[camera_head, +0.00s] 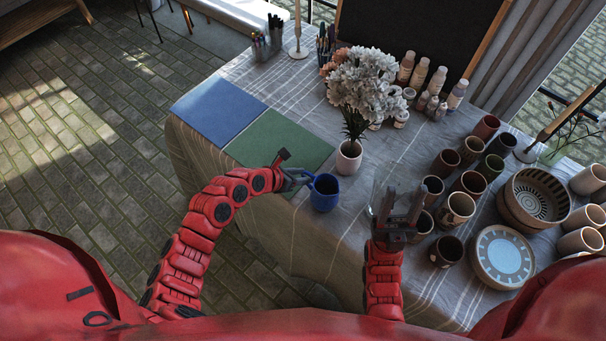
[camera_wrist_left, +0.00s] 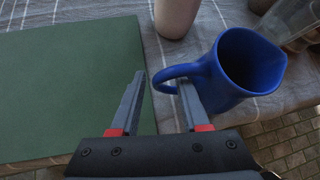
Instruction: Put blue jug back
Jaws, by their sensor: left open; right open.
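The blue jug (camera_head: 324,196) stands upright on the cloth-covered table near its front edge, just right of my left gripper (camera_head: 293,178). In the left wrist view the jug (camera_wrist_left: 238,75) shows its open mouth, with its handle toward the gripper. My left gripper (camera_wrist_left: 160,95) is open. The outer curve of the handle lies between its fingertips, and the right finger overlaps the handle loop; whether they touch I cannot tell. My right gripper (camera_head: 402,205) is open and empty, right of the jug, among cups.
A green mat (camera_head: 280,141) and a blue mat (camera_head: 217,110) lie left. A flower pot (camera_head: 348,160) stands behind the jug. A clear glass vessel (camera_head: 377,196) is beside my right gripper. Several brown cups, a patterned bowl (camera_head: 533,198) and plates (camera_head: 502,257) fill the right side.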

